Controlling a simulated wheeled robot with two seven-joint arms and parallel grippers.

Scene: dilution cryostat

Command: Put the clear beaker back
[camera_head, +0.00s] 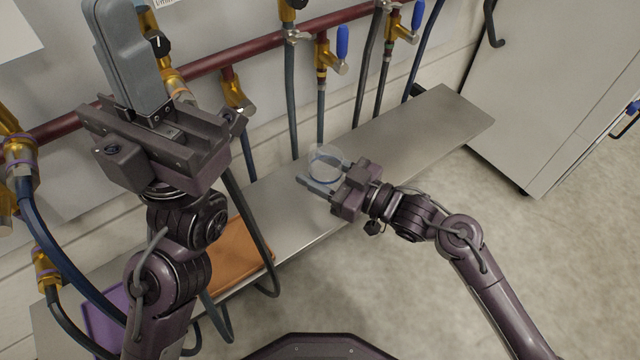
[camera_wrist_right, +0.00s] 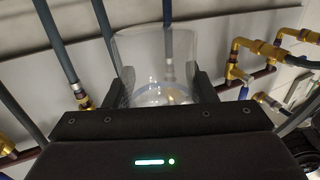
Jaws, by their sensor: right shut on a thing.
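The clear beaker (camera_head: 326,158) is between the fingers of my right gripper (camera_head: 325,177), over the middle of the long metal bench (camera_head: 425,125). My right gripper is shut on it. In the right wrist view the beaker (camera_wrist_right: 155,62) stands up between the two dark fingers, its wall see-through and its lower part partly hidden by the gripper body. I cannot tell whether its base touches the bench. My left gripper (camera_head: 125,55) is raised at the upper left, close to the camera, with nothing visible in it; its finger gap cannot be made out.
An orange tray (camera_head: 240,255) and a purple tray (camera_head: 100,305) lie on the bench's left part. Hoses hang along the wall from brass valves on a red pipe (camera_head: 265,55). The bench's right part is bare. A pale cabinet (camera_head: 555,90) stands at the right.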

